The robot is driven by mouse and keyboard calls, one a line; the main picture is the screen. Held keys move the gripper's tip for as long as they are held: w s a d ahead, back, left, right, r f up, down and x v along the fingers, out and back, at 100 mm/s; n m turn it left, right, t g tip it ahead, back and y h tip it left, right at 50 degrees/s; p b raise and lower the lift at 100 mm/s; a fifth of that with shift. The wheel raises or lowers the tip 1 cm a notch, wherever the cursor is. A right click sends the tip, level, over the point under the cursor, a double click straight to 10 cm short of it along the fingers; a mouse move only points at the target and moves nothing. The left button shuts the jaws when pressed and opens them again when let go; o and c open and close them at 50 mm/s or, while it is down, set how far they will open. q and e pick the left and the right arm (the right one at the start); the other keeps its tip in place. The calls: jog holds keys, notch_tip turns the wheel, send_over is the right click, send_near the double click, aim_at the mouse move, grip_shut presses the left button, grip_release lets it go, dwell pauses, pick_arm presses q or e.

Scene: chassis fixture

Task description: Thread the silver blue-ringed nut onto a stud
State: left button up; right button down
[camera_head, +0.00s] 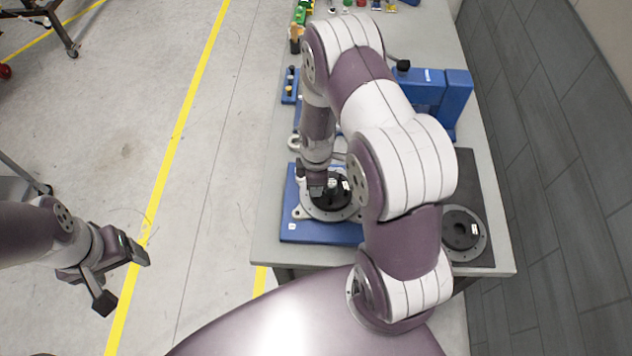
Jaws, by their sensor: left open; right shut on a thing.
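My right gripper (317,190) points down at a round fixture with a black disc (332,194) and a grey flange, set on a blue base plate (310,231). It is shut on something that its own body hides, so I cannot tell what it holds. I cannot make out the silver blue-ringed nut or a stud. My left gripper (120,277) is open and empty, over the floor to the left of the table.
A second grey round part with a black centre (463,232) lies on a dark mat at the table's right. A blue block fixture (437,95) stands behind. Small coloured parts (347,3) sit at the far end. My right arm covers the table's middle.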

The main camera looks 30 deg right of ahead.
jog(key=m, duration=0.3)
jog(key=c, duration=1)
grip_release()
jog(key=c, duration=0.3)
jog(key=shift+c, duration=0.2)
